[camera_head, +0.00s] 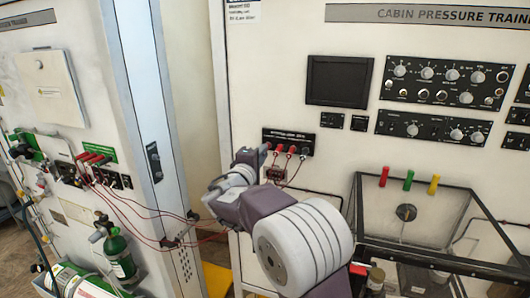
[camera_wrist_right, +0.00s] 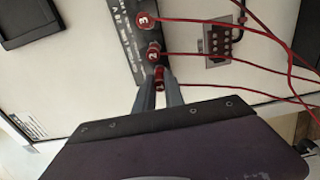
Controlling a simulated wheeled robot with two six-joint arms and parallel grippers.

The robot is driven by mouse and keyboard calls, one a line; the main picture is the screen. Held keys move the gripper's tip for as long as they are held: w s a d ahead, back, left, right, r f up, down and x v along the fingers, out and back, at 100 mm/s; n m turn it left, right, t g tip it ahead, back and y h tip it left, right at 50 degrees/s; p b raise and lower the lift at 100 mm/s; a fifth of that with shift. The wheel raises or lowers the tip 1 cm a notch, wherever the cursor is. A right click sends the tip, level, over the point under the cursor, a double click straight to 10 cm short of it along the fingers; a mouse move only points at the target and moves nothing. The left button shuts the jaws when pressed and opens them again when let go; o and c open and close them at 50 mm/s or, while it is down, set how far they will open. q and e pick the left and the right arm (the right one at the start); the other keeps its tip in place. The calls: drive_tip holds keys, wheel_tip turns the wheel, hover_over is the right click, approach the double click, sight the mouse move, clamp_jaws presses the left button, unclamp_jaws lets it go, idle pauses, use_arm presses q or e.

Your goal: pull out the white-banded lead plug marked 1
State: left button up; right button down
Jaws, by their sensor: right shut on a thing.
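A black socket strip (camera_head: 288,137) on the white trainer panel carries red lead plugs in a row. In the right wrist view, plugs marked 3 (camera_wrist_right: 143,18) and 2 (camera_wrist_right: 154,52) stand in the strip. A third red plug with a pale band (camera_wrist_right: 160,76) sits at the row's near end; its number is not readable. My right gripper (camera_wrist_right: 160,90) is shut on this plug, one finger on each side. In the head view my right gripper (camera_head: 262,157) reaches the strip's left end and hides its plug. I cannot tell how deep the plug sits. My left gripper is not in view.
Red leads (camera_wrist_right: 245,64) run across the panel past a small brown connector block (camera_wrist_right: 217,42). A dark-framed clear box (camera_head: 425,215) with red, green and yellow handles stands at right. At left, another trainer (camera_head: 110,200) has green cylinders (camera_head: 118,252) and more red leads.

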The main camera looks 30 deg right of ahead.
drive_tip(key=shift+b+v, duration=0.95)
drive_tip(key=shift+v, duration=1.15)
drive_tip(key=shift+w, duration=0.1)
